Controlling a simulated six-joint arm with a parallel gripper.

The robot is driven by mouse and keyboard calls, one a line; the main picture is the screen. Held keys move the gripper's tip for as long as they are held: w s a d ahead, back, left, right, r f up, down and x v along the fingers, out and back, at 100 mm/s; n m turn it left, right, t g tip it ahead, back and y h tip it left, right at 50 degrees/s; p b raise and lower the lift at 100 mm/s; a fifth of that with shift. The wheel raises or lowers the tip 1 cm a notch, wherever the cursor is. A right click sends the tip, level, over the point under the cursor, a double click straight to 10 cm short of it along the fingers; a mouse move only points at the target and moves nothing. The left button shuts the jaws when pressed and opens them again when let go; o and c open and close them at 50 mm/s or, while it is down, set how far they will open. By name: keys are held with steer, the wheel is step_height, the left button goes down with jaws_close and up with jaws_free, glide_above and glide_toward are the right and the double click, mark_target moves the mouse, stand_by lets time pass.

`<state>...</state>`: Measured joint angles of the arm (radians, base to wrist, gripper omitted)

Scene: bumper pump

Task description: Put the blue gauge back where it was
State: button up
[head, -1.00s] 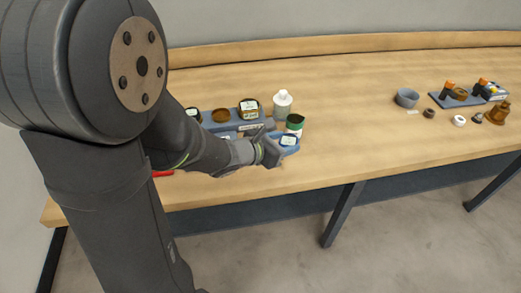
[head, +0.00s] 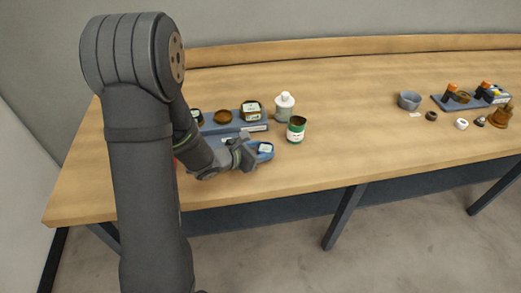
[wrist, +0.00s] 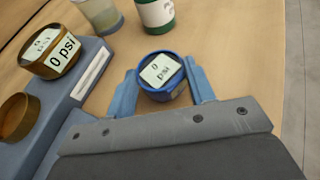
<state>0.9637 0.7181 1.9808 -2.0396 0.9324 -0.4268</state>
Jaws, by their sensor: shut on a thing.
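The blue gauge (wrist: 161,76) has a round blue rim and a white label reading "0 psi". My gripper (wrist: 163,84) is shut on it, one blue finger on each side, in the wrist view. In the head view the gauge (head: 265,148) sits in my gripper (head: 258,152), in front of the blue-grey rack. The rack (head: 236,129) holds a brass gauge with a "0 psi" label (wrist: 53,52) at its right end. To its left is an empty-looking brown ring or cup (head: 222,117). Another dark-rimmed item (head: 197,117) at the rack's left is partly hidden by my arm.
Far right are a grey bowl (head: 409,100), a second blue-grey rack (head: 452,103), small rings and a brass part (head: 500,116). The middle of the table is clear.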

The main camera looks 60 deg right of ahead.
steer(key=shift+f, duration=0.15)
steer(key=o, duration=1.1)
steer(key=shift+o, duration=0.2)
steer(key=shift+a+r, duration=0.15)
steer(key=shift+r, duration=0.05)
steer(key=v, duration=1.1)
steer(key=shift+w+a, duration=0.15)
steer(key=shift+a, duration=0.2)
steer(key=x, duration=1.2)
steer(key=shift+d+r, duration=0.1)
steer(key=shift+d, duration=0.05)
steer(key=shift+r, duration=1.05)
